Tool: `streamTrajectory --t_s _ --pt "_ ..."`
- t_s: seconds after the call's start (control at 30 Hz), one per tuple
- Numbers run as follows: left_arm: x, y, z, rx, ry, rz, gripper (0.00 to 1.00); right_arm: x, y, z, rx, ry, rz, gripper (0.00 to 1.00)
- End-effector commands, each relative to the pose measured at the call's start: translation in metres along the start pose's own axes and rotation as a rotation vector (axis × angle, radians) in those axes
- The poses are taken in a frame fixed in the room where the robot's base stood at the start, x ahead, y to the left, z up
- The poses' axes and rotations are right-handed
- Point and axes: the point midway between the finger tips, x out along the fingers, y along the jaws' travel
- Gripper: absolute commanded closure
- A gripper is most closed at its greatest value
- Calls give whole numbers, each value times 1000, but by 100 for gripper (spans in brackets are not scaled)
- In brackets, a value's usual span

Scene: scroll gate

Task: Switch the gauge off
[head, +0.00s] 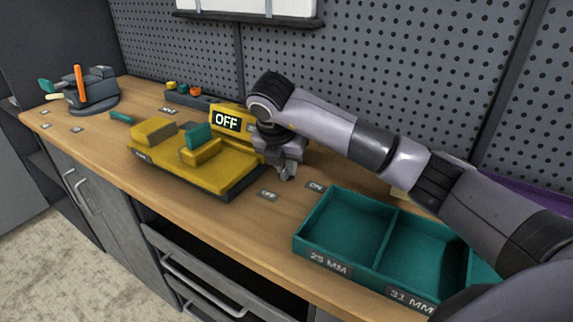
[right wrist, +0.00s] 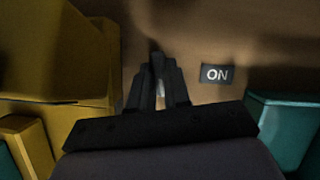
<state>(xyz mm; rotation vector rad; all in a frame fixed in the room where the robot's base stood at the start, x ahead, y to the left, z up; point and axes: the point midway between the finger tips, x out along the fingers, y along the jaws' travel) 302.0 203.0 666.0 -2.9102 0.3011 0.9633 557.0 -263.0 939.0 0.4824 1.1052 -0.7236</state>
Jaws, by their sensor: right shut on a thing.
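The yellow gauge (head: 180,165) sits on a dark base on the workbench. Its raised display (head: 228,121) reads OFF. An OFF label (head: 268,194) and an ON label (head: 316,186) lie on the bench at its right. The ON label also shows in the right wrist view (right wrist: 217,74), right of my fingers. My right gripper (head: 287,174) is low beside the gauge's right end. In the right wrist view my right gripper (right wrist: 159,92) is shut on a small dark piece (right wrist: 157,64), seemingly the switch lever, mostly hidden by the fingers. My left gripper is out of view.
A vise-like tool (head: 92,92) with an orange handle stands far left. A small rack (head: 188,92) is behind the gauge. A pegboard wall (head: 370,85) closes the back.

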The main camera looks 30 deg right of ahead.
Motion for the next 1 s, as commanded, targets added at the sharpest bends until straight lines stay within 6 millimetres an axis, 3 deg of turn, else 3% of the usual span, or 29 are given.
streamTrajectory --t_s 0.77,0.8,0.83,0.87,1.0 --pt "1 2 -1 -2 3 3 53 2 0 -2 89 7 -43 100" --pt "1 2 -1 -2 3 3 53 2 0 -2 89 7 -43 73" --pt "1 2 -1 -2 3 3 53 2 0 -2 89 7 -43 64" --pt "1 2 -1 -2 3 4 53 2 0 -2 89 7 -43 57" --pt "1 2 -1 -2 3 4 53 1 0 -2 90 5 -41 57"
